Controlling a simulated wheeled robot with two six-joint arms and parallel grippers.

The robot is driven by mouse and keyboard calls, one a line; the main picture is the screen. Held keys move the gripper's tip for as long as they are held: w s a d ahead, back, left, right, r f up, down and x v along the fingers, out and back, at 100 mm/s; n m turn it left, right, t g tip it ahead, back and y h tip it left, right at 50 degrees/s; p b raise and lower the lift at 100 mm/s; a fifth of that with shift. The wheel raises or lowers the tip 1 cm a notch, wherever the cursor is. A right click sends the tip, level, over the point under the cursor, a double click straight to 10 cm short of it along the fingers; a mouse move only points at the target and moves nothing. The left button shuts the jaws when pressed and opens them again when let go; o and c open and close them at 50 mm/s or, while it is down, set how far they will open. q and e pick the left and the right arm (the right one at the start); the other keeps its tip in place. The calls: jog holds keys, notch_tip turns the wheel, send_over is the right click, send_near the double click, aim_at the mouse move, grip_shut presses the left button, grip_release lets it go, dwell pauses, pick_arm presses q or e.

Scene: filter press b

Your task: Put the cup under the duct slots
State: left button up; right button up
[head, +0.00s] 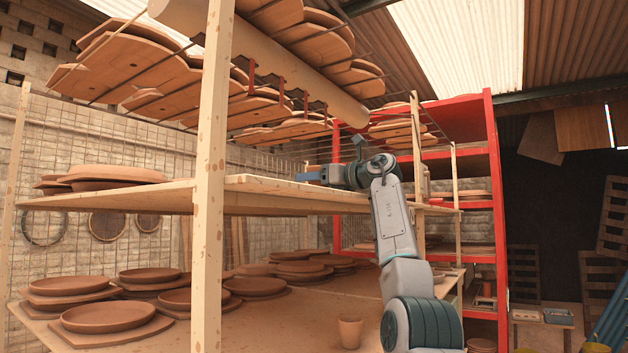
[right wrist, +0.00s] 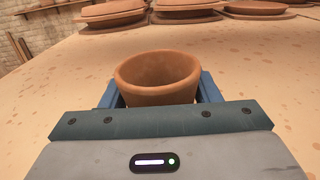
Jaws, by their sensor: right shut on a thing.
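A terracotta cup (right wrist: 157,78) sits between the blue fingers of my right gripper (right wrist: 157,100) in the right wrist view, its open mouth upward. In the head view, this gripper (head: 309,175) is shut at the level of the upper board (head: 270,186); the held cup is hardly visible there. I cannot tell whether it touches the board. The long beige duct (head: 290,65) runs overhead, with several red pieces (head: 282,88) along its lower side, above and left of the gripper. The slots themselves are not clear. My left gripper is not in view.
Another terracotta cup (head: 350,332) stands on the lower board (head: 290,325), beside my right arm. Several clay plates lie on both boards. A wooden post (head: 211,170) stands in front, and a red rack (head: 497,220) at right. The upper board's middle is clear.

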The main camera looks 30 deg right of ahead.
jog(key=shift+a+f, duration=0.1)
jog(key=shift+f, duration=0.05)
jog(key=o, duration=1)
jog(key=shift+w, duration=0.1)
jog(key=shift+o, duration=0.2)
jog(key=shift+r, duration=0.2)
jog(key=b+v, duration=0.2)
jog(key=v, duration=0.2)
jog(key=shift+f+b, duration=0.3)
jog(key=shift+b, duration=0.1)
jog(key=b+v, duration=0.2)
jog(key=v, duration=0.5)
jog(key=shift+r, duration=0.15)
jog(key=shift+s+d+r+b, duration=0.1)
jog(key=shift+s+d+b, duration=0.1)
jog(key=shift+s+b, duration=0.3)
